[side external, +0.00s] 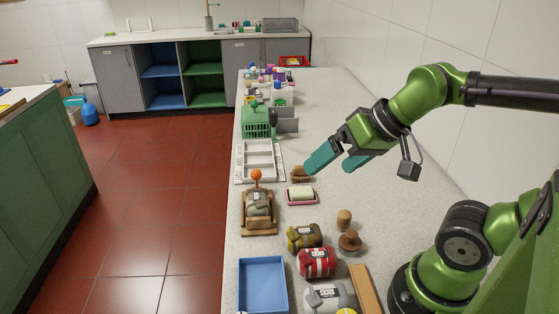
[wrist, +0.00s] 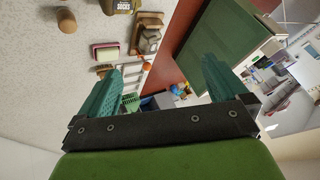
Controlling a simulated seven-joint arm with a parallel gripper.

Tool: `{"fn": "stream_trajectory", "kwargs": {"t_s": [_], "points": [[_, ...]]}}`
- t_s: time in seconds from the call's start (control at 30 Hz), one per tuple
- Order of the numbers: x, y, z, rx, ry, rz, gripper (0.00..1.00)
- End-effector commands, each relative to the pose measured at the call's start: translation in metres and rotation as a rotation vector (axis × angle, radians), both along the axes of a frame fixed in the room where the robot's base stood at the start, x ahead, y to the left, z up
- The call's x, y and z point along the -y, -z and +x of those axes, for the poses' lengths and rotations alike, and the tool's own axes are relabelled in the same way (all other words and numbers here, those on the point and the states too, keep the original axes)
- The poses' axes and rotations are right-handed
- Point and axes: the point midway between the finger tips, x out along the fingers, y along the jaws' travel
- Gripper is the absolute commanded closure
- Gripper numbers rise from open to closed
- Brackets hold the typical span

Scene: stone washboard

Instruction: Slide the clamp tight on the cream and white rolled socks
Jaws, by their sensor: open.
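A wooden clamp (side external: 257,228) with an orange ball knob (side external: 257,174) stands near the counter's left edge. A pale greyish rolled sock bundle with a label (side external: 259,203) sits in it; I cannot tell how tightly the clamp presses it. In the wrist view the clamp (wrist: 150,20) shows at the top, its bundle (wrist: 149,40) in it and the orange knob (wrist: 147,66) just below. My gripper (side external: 329,167) has teal fingers, is open and empty, and is raised above the counter to the right of the clamp.
A soap on a pink dish (side external: 301,194) and a brush (side external: 301,174) lie right of the clamp. Olive (side external: 304,237), red (side external: 316,262) and white-grey (side external: 330,298) sock rolls lie nearer, with a blue tray (side external: 263,286). A white rack (side external: 259,161) and green crate (side external: 256,122) stand behind.

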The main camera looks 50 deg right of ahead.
Motion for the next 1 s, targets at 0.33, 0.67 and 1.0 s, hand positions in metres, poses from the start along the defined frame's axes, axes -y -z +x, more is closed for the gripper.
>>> {"fn": "stream_trajectory", "kwargs": {"t_s": [0.33,0.67,1.0], "points": [[0.000,-0.001,0.002,-0.004,-0.004,-0.004,0.15],[0.019,-0.011,0.074,-0.138,-0.195,-0.097,0.66],[0.072,0.027,0.183,-0.230,-0.531,-0.080,1.00]]}}
